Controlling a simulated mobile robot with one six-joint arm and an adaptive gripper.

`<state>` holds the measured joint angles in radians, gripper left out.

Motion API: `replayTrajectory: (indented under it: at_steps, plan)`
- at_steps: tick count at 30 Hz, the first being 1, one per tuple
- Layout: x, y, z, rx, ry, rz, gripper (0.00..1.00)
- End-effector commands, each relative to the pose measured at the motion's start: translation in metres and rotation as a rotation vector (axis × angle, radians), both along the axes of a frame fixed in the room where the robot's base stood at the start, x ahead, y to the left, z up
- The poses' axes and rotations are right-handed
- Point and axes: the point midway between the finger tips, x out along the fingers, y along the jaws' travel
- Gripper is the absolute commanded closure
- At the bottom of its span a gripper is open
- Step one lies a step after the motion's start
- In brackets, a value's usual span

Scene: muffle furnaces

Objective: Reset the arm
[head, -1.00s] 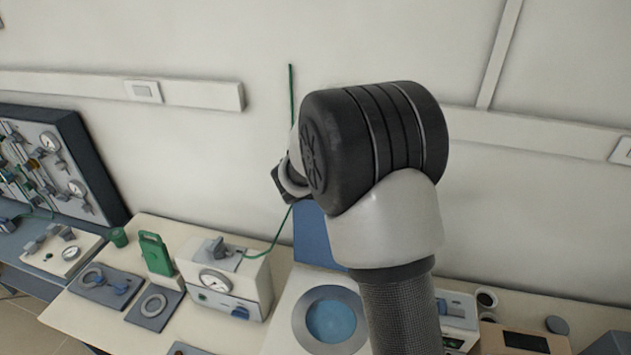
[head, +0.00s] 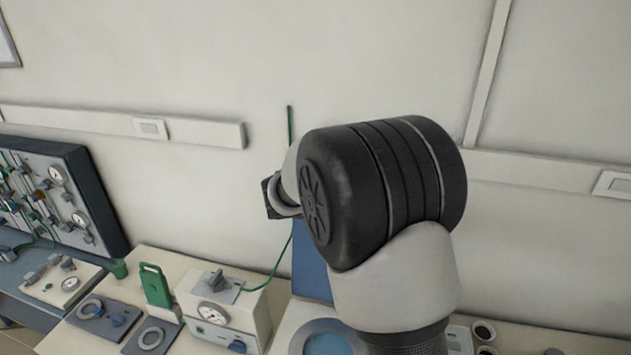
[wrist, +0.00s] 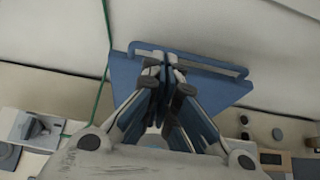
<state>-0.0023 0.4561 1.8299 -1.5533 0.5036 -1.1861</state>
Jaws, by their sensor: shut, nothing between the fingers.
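My arm rises through the middle of the head view, with its large black joint in front of the wall. My gripper shows in the wrist view (wrist: 160,62), with its fingers together and nothing between them. Behind the fingertips in that view is a blue panel (wrist: 208,88) with a bar-like handle along its top. The blue panel also shows partly in the head view (head: 311,262), mostly hidden by my arm. I cannot tell whether the fingers touch the handle or are apart from it. The fingers are hidden in the head view.
A bench below holds a white gauge box (head: 228,312), a green container (head: 155,286), a green cup (head: 119,269) and a round blue-centred device (head: 327,344). A gauge panel (head: 60,190) stands at the left. A green cord (head: 290,125) runs up the wall. The upper wall area is clear.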

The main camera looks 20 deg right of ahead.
Motion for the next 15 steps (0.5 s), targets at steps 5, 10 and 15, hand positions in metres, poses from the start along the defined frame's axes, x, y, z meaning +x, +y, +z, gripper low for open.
replayTrajectory:
  at_steps: [5,10,15]
  plan:
    - [0.003,-0.003,0.031,0.001,-0.002,-0.001,1.00]
    - [0.004,-0.003,0.041,0.000,0.000,0.000,1.00]
    - [-0.001,-0.004,0.039,0.023,-0.013,-0.026,1.00]
